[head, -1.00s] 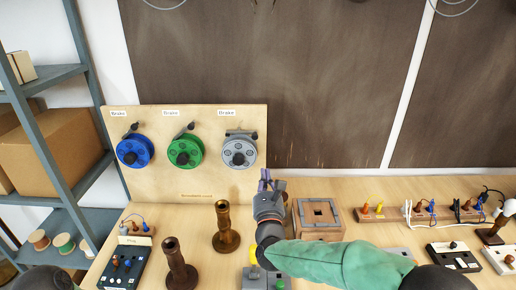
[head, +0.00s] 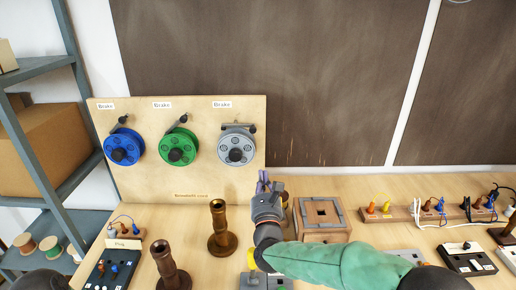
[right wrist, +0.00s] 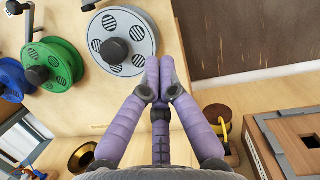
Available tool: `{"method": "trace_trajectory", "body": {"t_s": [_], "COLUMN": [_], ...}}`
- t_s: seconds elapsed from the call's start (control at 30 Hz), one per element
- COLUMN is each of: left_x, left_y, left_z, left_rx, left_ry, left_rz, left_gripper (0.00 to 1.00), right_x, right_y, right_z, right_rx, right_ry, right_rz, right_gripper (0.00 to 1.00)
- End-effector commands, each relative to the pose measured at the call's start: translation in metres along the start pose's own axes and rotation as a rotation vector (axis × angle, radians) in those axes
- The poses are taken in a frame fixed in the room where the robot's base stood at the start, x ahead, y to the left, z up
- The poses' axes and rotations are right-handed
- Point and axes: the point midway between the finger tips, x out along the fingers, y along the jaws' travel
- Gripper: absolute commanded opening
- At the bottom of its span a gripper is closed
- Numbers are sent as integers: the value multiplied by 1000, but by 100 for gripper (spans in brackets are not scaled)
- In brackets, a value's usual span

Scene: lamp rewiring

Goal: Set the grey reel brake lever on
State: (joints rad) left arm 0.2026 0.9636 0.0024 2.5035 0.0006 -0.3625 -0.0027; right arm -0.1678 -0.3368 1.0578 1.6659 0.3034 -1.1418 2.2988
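The grey reel (head: 237,150) hangs at the right of the wooden board, under a "Brake" label. Its grey brake lever (head: 238,127) lies roughly level across the reel's top, with a dark knob at its right end. The reel shows at the upper left of the right wrist view (right wrist: 122,40); the lever's position cannot be told there. My right gripper (head: 263,178) is below and right of the reel, apart from it. In the right wrist view its purple fingertips (right wrist: 159,64) are together with nothing between them. My left gripper is not in view.
A blue reel (head: 124,149) and a green reel (head: 177,147) hang left of the grey one. Brown turned posts (head: 220,228) stand on the table in front. A wooden box (head: 323,215) sits right of my gripper. The space before the grey reel looks clear.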

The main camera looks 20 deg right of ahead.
Motion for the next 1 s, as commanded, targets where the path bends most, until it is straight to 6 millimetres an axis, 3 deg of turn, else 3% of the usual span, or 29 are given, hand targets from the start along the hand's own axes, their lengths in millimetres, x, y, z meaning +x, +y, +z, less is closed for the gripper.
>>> {"method": "trace_trajectory", "body": {"t_s": [0.17,0.7,0.8,1.0], "left_x": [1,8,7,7], "left_y": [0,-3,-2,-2], "left_z": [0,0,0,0], "left_rx": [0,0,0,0], "left_ry": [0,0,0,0], "left_rz": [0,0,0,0], "left_gripper": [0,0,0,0], "right_x": [13,103,105,109], "right_y": [0,0,0,0], "right_z": [-1,3,20,36], "right_rx": [0,0,2,0], "right_ry": [1,-2,-3,-1], "right_rz": [-1,-1,0,0], "right_gripper": [0,0,0,0]}}
